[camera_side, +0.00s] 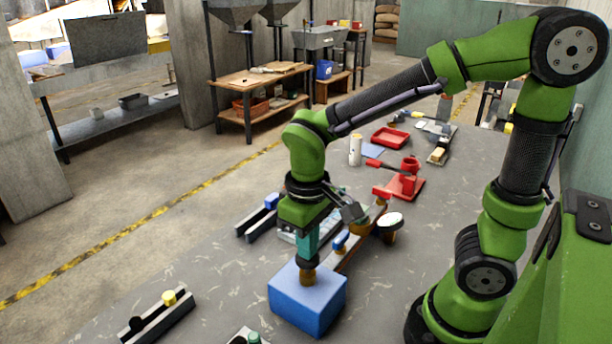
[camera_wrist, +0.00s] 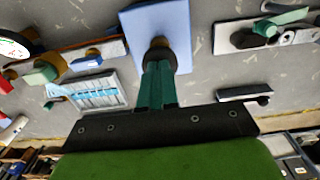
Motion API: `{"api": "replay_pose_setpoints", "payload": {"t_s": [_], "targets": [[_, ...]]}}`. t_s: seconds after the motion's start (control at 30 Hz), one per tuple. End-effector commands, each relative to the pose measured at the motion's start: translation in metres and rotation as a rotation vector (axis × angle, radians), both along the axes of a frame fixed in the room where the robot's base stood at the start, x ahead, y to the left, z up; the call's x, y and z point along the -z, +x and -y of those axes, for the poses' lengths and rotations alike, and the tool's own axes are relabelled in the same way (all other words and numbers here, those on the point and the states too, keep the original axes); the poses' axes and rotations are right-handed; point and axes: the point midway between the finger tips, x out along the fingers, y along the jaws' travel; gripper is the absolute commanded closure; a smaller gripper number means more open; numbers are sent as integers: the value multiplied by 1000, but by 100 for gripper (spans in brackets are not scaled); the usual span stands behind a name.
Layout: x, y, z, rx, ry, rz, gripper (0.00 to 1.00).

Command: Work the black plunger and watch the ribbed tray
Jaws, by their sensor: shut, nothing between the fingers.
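A blue box (camera_side: 308,300) stands on the grey table, with a black plunger (camera_side: 308,264) on a brown stem on its top. The plunger (camera_wrist: 161,58) also shows in the wrist view, in front of the blue box (camera_wrist: 152,22). My gripper (camera_side: 307,256) has its teal fingers together, pointing down at the plunger's top. The tips look to be touching it, and they hide part of it in the wrist view (camera_wrist: 158,66). A pale tray with light blue ribs (camera_wrist: 92,92) lies left of the fingers in the wrist view. In the side view the tray (camera_side: 287,237) is mostly hidden behind my gripper.
A wooden beam (camera_side: 362,240) with a blue knob runs close behind the box. A red device (camera_side: 407,186), a white cylinder (camera_side: 355,150) and a red tray (camera_side: 390,138) stand farther back. A dark rail with a yellow knob (camera_side: 169,297) lies front left. Bare table lies between.

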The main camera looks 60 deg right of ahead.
Motion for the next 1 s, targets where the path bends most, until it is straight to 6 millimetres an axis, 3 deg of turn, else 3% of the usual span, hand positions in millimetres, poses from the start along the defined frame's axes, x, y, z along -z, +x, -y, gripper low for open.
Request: {"api": "replay_pose_setpoints", "payload": {"t_s": [0.6,1.0], "targets": [[-61,0,0,0,1,1,100],[-66,0,0,0,0,0,100]]}}
